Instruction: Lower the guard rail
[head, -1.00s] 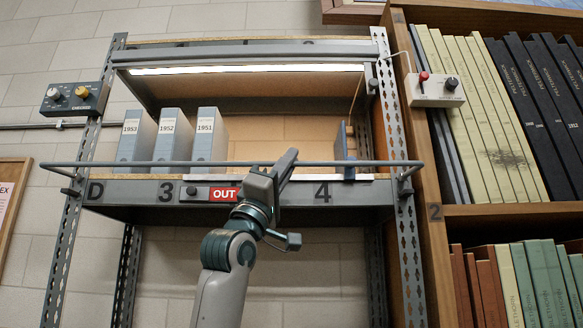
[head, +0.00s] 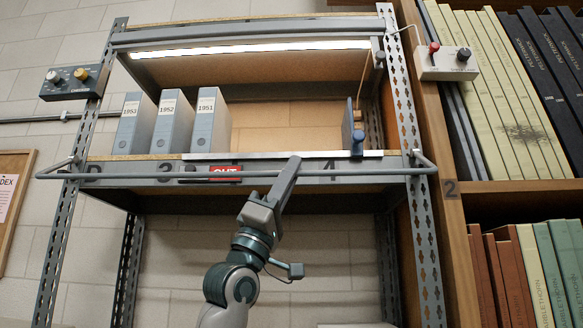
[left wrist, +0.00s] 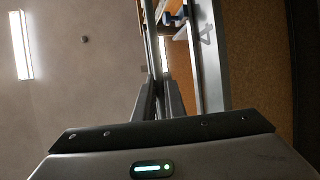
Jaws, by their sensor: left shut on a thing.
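The guard rail (head: 120,174) is a thin grey bar across the front of the shelf, hinged at both uprights. It now hangs level with the shelf's front edge, in front of the labels. My left gripper (head: 291,170) is shut on the rail right of the middle, near the "4". In the left wrist view the rail (left wrist: 150,35) runs up from between the fingers (left wrist: 158,100). My right gripper is not in view.
Grey box files (head: 172,125) marked 1951 to 1953 stand on the shelf (head: 110,158). A blue bookend (head: 355,135) stands at its right end. A red OUT sign (head: 226,173) is on the front edge. Control boxes flank the rack, left (head: 72,82) and right (head: 447,62). A bookcase (head: 508,195) stands right.

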